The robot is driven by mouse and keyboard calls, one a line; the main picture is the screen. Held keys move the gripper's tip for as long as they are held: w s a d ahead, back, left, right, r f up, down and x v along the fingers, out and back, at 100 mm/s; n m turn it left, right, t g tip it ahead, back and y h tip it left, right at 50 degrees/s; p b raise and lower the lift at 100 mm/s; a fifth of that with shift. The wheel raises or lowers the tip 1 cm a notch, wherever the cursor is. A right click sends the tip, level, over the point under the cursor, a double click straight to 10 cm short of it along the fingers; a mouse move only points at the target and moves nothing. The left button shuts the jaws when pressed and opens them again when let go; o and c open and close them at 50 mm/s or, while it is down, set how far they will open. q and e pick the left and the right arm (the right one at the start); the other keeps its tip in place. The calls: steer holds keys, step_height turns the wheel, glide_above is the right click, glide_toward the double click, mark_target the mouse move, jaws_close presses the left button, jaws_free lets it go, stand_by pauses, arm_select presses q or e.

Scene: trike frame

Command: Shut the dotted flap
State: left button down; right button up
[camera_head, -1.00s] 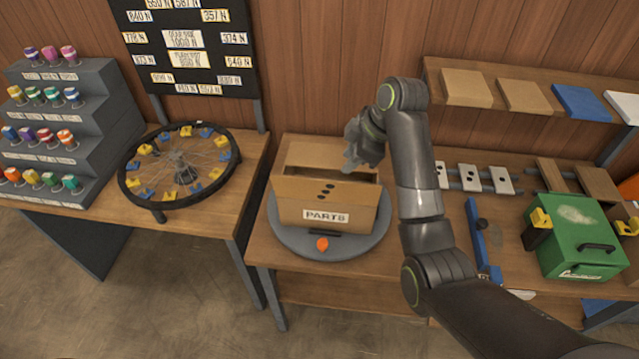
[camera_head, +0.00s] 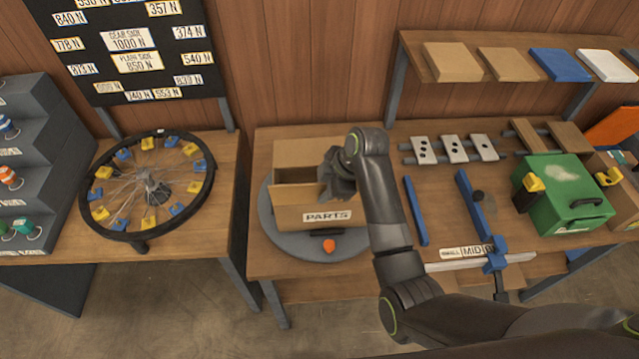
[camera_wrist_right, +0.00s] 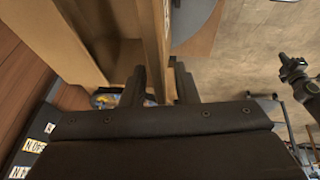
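The cardboard box (camera_head: 290,215) marked PARTS sits on a round grey turntable (camera_head: 268,228). Its top is at least partly open, and a plain back flap (camera_head: 305,152) stands up behind the opening. I cannot make out dots on any flap now; my right gripper covers the box's right part. My right gripper (camera_head: 335,180) is at the right side of the opening. In the right wrist view its two fingers (camera_wrist_right: 160,85) are apart, with a cardboard panel edge (camera_wrist_right: 153,40) between or just beyond them; contact is unclear.
An orange knob (camera_head: 329,246) is at the turntable's front. A spoked wheel (camera_head: 147,188) lies on the left table. Blue bars (camera_head: 416,211), a green case (camera_head: 565,205) and a shelf (camera_head: 510,85) are to the right.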

steer(key=shift+s+d, duration=0.15)
steer(key=c, duration=0.3)
jaws_close()
arm_select(q)
steer(key=shift+s+d, duration=0.1)
steer(key=shift+s, duration=0.25)
